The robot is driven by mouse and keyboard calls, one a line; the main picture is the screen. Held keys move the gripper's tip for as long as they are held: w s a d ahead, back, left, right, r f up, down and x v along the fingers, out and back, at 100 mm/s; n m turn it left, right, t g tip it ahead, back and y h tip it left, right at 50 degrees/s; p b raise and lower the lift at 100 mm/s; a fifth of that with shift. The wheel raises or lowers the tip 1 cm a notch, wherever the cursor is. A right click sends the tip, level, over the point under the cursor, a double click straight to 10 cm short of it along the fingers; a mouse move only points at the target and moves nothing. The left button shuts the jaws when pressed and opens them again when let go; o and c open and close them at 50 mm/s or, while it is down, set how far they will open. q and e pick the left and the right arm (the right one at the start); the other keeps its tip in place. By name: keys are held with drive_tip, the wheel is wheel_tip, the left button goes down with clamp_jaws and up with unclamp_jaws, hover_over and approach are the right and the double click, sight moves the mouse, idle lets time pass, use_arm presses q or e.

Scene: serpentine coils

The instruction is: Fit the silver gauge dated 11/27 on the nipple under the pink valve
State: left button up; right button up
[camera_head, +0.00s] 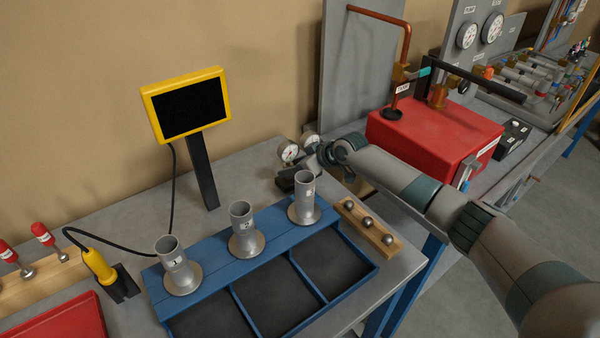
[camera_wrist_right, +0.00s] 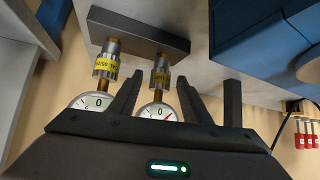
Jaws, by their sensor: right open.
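Two round white-faced gauges with silver collars stand close together at the far table edge in the head view: a left gauge (camera_head: 289,152) and a right gauge (camera_head: 309,142). In the wrist view their fittings meet a dark block (camera_wrist_right: 140,34), and yellow tags mark the collars; the dates are not clearly readable. My right gripper (camera_wrist_right: 160,98) is open, with its fingers on either side of one gauge (camera_wrist_right: 157,112); contact cannot be told. The other gauge (camera_wrist_right: 92,102) is outside the fingers. I cannot make out a pink valve or its nipple. My left gripper is out of view.
A blue rack (camera_head: 215,258) with numbered grey tubes stands in front of the gauges. A wooden strip with steel balls (camera_head: 368,223) lies beside it. A yellow-framed screen (camera_head: 188,104) stands behind. A red box (camera_head: 440,132) with copper piping is beyond my right arm.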

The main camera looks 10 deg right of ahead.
sight(292, 153)
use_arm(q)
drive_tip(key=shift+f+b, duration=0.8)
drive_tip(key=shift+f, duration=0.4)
use_arm(e)
drive_tip(key=shift+x, duration=1.2)
drive_tip(key=shift+c, duration=0.6)
